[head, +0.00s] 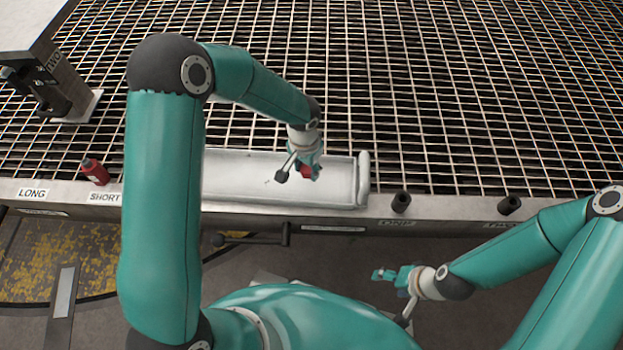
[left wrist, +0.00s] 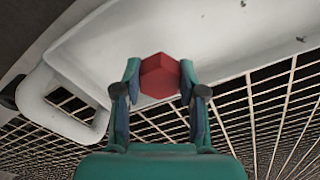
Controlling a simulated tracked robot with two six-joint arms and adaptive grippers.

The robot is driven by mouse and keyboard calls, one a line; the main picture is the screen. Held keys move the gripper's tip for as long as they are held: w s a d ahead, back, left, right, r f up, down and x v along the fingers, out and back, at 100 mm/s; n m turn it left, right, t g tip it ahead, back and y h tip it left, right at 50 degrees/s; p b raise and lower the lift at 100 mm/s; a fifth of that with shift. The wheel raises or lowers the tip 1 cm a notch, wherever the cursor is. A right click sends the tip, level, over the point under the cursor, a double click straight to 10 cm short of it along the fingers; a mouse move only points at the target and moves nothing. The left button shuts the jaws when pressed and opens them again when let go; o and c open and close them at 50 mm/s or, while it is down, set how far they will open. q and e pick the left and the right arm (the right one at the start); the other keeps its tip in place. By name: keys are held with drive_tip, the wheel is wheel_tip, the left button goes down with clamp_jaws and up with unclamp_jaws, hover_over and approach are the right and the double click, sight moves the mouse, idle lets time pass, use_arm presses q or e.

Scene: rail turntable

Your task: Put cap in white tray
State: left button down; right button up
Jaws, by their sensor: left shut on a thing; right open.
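The white tray (head: 250,180) lies on the grating along its front rail, partly hidden behind my left arm. My left gripper (head: 308,170) is over the right part of the tray and shut on a red cap (head: 306,171). In the left wrist view the cap (left wrist: 160,75) is a red faceted piece between the two fingertips (left wrist: 160,82), with the white tray (left wrist: 110,45) behind it. I cannot tell whether the cap touches the tray. My right gripper (head: 384,275) is open and empty, in front of the rail at the right.
A red bottle-like piece (head: 95,171) stands at the rail near the LONG and SHORT labels. A grey block (head: 62,85) marked TWO stands at the upper left.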

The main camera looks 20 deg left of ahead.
sight(308, 182)
use_arm(q)
wheel_tip(308, 182, down, 4)
drive_tip(key=shift+f+b, duration=0.25)
drive_tip(key=shift+b, duration=0.5)
drive_tip(key=shift+r, duration=0.1)
drive_tip(key=c, duration=0.7)
unclamp_jaws()
drive_tip(key=shift+o, duration=0.2)
drive_tip(key=shift+r, duration=0.45)
drive_tip(key=r+p, duration=0.1)
drive_tip(key=r, duration=0.2)
drive_tip(key=r+p, duration=0.1)
drive_tip(key=r, duration=0.3)
drive_tip(key=r+p, duration=0.2)
drive_tip(key=r, duration=0.2)
drive_tip(key=shift+s+a, duration=0.1)
drive_tip(key=shift+s, duration=0.15)
